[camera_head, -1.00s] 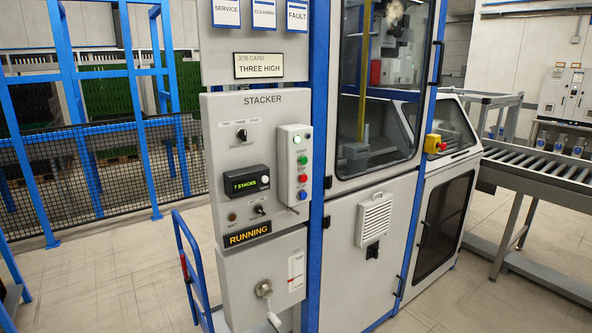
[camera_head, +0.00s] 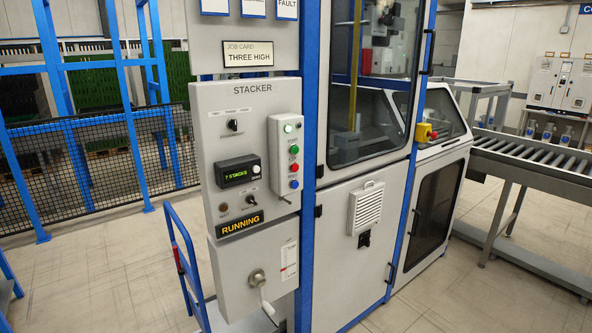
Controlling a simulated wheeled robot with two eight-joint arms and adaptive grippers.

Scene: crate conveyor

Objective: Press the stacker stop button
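The grey stacker panel (camera_head: 222,100) stands upright left of centre. A raised button box (camera_head: 280,120) on its right side carries a column: a pale lamp (camera_head: 288,128) at top, a green button (camera_head: 292,149), a red button (camera_head: 294,167) and a blue button (camera_head: 294,184). The small labels beside them are too blurred to read. A display (camera_head: 236,173) reads "7 STACKS" and a sign (camera_head: 240,224) reads "RUNNING". Neither of my grippers is in view, and nothing touches the panel.
A blue handrail (camera_head: 176,240) stands left of the panel's base. A red-and-yellow emergency button (camera_head: 424,132) is on the machine's right side. A roller conveyor (camera_head: 530,160) runs off to the right. Tiled floor (camera_head: 110,270) lies open at the front left.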

